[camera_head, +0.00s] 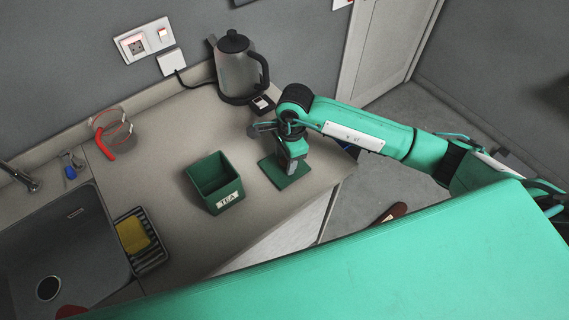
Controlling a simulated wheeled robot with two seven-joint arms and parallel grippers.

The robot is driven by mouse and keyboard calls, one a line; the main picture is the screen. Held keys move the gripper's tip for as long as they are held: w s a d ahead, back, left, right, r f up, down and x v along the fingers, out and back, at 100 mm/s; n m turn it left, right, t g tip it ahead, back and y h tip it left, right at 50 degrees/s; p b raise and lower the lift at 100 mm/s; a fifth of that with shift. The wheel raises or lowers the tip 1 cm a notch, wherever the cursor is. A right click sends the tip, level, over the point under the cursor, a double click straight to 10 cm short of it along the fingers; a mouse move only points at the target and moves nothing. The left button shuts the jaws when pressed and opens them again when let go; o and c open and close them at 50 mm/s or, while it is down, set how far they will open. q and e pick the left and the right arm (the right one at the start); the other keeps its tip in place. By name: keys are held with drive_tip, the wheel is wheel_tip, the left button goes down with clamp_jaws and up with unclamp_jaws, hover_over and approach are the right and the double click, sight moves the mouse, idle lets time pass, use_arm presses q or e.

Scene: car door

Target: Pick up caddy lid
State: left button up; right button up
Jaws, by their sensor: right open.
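The caddy lid (273,171) is a flat green square lying on the countertop. My right gripper (291,170) is directly above it, pointing down, with its fingers at or close to the lid's top. Whether they touch the lid cannot be told. The gripper is open and hides part of the lid. The open green tea caddy (215,183), labelled TEA, stands upright to the left of the lid, apart from it. My left gripper is not in view.
A kettle (236,66) stands behind on its base. A clear jug with a red handle (113,130) is at the back left. The sink (60,250) and a rack with a yellow sponge (132,234) are at the left. The counter's edge lies just right of the lid.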

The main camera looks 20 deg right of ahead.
drive_tip(key=c, duration=1.1)
